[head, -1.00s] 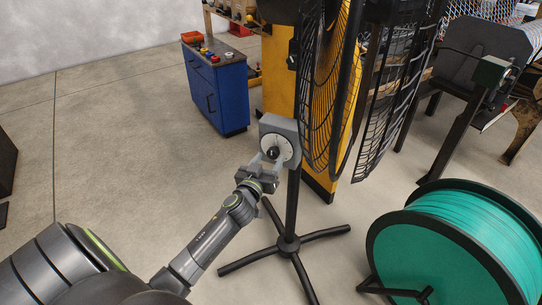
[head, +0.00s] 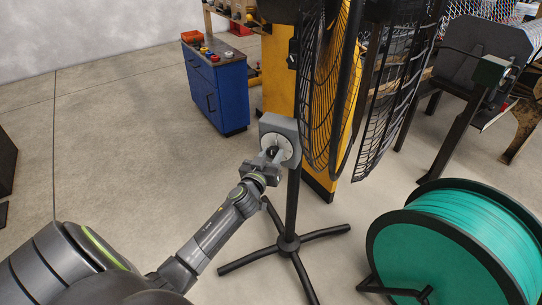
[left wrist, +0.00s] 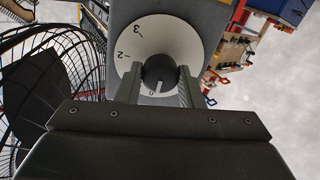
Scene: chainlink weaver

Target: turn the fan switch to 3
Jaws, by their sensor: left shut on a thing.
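The fan switch is a grey box (head: 283,125) on the fan's post, with a round white dial (head: 284,141) on its face. In the left wrist view, the dial (left wrist: 186,38) shows the numbers 3 and 2 at its upper left and a 0 at the bottom. The dark knob (left wrist: 160,68) in its middle has a light mark that points down, near the 0. My left gripper (head: 271,158) is at the dial, with one finger on each side of the knob, shut on it. The 1 is not visible, and a finger covers part of the dial. My right gripper is not in view.
The fan's wire cage (head: 325,90) rises beside the switch, and its dark legs (head: 288,244) spread on the floor. A teal spool (head: 445,250) stands at the lower right. A blue cabinet (head: 218,95) stands behind.

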